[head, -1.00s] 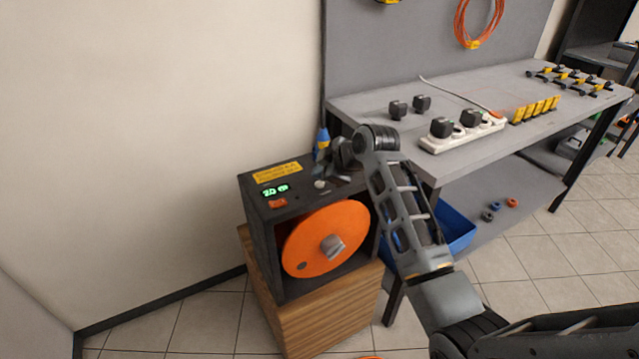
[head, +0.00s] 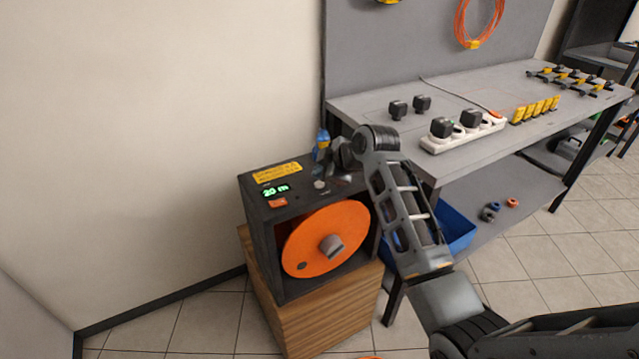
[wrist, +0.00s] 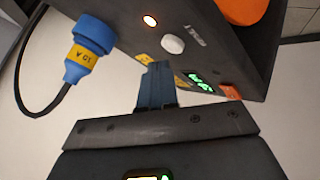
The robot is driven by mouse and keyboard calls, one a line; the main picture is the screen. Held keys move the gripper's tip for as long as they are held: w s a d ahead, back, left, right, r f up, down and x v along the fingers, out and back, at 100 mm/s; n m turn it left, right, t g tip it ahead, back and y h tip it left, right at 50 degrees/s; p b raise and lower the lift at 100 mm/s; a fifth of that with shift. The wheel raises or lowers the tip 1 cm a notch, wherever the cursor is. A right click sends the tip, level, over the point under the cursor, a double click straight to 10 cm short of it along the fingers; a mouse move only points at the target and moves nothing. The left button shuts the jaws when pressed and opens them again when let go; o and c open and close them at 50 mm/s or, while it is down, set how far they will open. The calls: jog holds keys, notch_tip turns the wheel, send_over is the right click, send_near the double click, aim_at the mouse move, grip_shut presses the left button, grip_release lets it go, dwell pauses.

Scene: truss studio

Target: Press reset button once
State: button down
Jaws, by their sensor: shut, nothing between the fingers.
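The dark cable-reel box (head: 254,205) stands on a wooden cabinet. Its top carries a round white button (head: 319,184), and its front has a small orange-red piece (head: 278,203) below a green display (head: 276,190) that reads about 20 m. I cannot read which control is labelled reset. In the wrist view the white button (wrist: 172,43) lies just beyond the tips of my gripper (wrist: 156,68), beside a lit lamp (wrist: 150,21). My gripper is shut and empty, near the box's panel. I cannot tell whether it touches the panel.
A blue plug (wrist: 88,45) with a yellow tag and black cable is close beside the gripper in the wrist view. The grey workbench (head: 375,106) with a power strip (head: 462,134) stands right of the box. A bare wall is at left.

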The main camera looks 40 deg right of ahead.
aim_at(321, 186)
jog(key=shift+f, duration=0.1)
jog(key=shift+f, duration=0.35)
jog(key=shift+f+b, duration=0.4)
jog(key=shift+f, duration=0.05)
dwell(0.8)
jog(key=shift+r+p, duration=0.75)
jog(key=shift+r, duration=0.15)
notch_tip(321, 186, up, 5)
jog(key=p, duration=0.4)
dwell(1.0)
